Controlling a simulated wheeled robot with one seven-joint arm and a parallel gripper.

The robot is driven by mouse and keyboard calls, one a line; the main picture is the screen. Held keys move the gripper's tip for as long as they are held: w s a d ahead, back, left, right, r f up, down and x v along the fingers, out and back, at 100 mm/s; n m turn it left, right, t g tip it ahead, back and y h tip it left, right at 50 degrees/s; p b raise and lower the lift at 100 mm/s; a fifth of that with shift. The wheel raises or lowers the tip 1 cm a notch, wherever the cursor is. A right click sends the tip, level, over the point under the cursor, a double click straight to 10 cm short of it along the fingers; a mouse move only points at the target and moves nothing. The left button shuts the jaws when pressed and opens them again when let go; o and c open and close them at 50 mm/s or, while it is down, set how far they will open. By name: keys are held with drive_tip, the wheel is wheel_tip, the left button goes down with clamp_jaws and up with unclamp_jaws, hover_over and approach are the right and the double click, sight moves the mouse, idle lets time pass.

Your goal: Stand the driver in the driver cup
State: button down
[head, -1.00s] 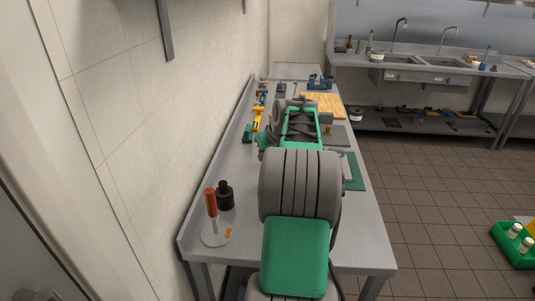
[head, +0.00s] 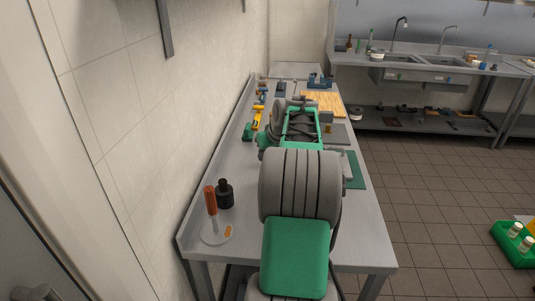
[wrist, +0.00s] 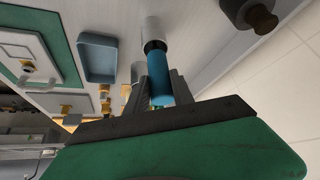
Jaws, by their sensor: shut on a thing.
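In the wrist view my gripper (wrist: 160,88) is shut on the blue handle of the driver (wrist: 160,90). A dark collar shows at the handle's far end. A pale grey cylinder (wrist: 152,29), perhaps the driver cup, is in line with the driver there. I cannot tell whether the driver is inside it, touching it or only in front of it. In the head view my arm covers the middle of the bench, and the fingertips and held driver cannot be made out.
A dark bottle-like thing (wrist: 250,14) and a blue tray (wrist: 98,58) are near my gripper in the wrist view. In the head view, an orange-handled tool (head: 211,203) stands on a round base beside a black bottle (head: 225,193) on the bench (head: 350,240).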

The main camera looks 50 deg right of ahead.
drive_tip(key=shift+f+b, duration=0.4)
drive_tip(key=shift+f, duration=0.2)
drive_tip(key=c, duration=1)
unclamp_jaws()
drive_tip(key=shift+o, duration=0.2)
drive_tip(key=o, duration=1)
drive_tip(key=shift+c, duration=0.2)
drive_tip(key=p+v, duration=0.3)
drive_tip(key=v, duration=0.6)
drive_tip(key=shift+a, duration=0.1)
